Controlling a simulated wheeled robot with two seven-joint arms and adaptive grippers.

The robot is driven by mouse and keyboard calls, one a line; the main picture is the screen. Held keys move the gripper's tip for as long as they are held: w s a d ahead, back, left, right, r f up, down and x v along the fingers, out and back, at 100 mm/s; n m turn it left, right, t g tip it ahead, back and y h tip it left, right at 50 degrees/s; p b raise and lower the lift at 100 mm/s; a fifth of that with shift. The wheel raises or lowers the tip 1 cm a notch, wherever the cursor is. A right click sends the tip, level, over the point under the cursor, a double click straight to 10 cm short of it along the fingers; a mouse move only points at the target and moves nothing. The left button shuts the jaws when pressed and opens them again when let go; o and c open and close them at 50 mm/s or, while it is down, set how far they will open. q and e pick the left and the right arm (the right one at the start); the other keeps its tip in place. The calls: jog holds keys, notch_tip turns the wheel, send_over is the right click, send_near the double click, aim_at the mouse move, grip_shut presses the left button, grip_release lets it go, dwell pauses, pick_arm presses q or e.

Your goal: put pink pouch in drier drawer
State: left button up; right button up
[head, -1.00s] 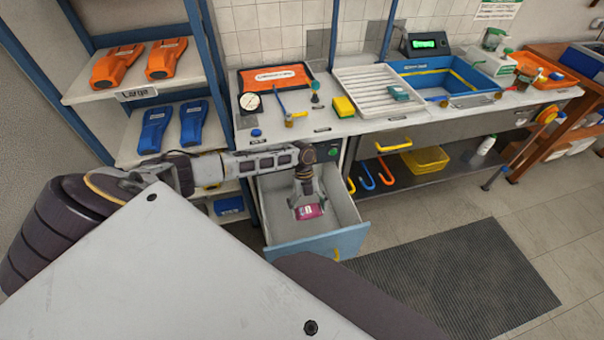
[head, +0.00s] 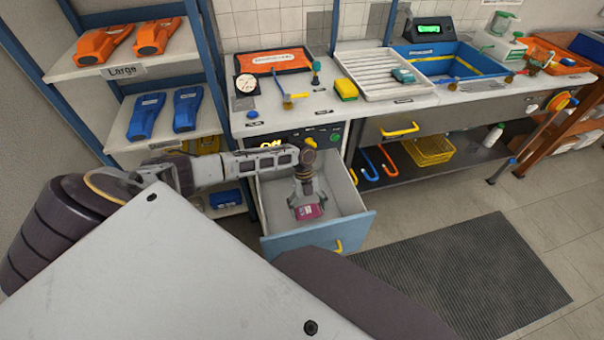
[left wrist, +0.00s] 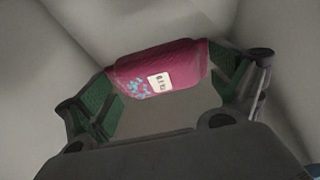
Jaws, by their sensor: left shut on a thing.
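The pink pouch (head: 308,211) is inside the open drier drawer (head: 318,236), which is pulled out below the bench. My left gripper (head: 307,205) reaches down into the drawer and is shut on the pouch. In the left wrist view the pouch (left wrist: 158,68) sits between the two green-padded fingers (left wrist: 158,82), with a white label and blue marks facing the camera. Pale drawer walls surround it. I cannot tell whether the pouch touches the drawer floor. My right gripper does not show.
The drawer's blue front with a yellow handle (head: 339,247) stands out over the floor. A shelf rack (head: 150,66) with orange and blue tools is to the left. The bench (head: 300,108) above holds a gauge, a white rack and a blue tub. A dark mat (head: 460,280) lies at right.

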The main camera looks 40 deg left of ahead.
aim_at(307, 206)
pick_arm(q)
jog(key=shift+f+b, duration=1.05)
jog(key=shift+f, duration=0.45)
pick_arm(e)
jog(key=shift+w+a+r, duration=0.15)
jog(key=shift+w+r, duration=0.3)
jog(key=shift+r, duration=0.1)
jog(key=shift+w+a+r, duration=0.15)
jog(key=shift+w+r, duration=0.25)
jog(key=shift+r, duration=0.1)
pick_arm(q)
jog(key=shift+f+b, duration=0.4)
jog(key=shift+f, duration=0.15)
jog(key=shift+f+b, duration=0.6)
jog(key=shift+f, duration=1.8)
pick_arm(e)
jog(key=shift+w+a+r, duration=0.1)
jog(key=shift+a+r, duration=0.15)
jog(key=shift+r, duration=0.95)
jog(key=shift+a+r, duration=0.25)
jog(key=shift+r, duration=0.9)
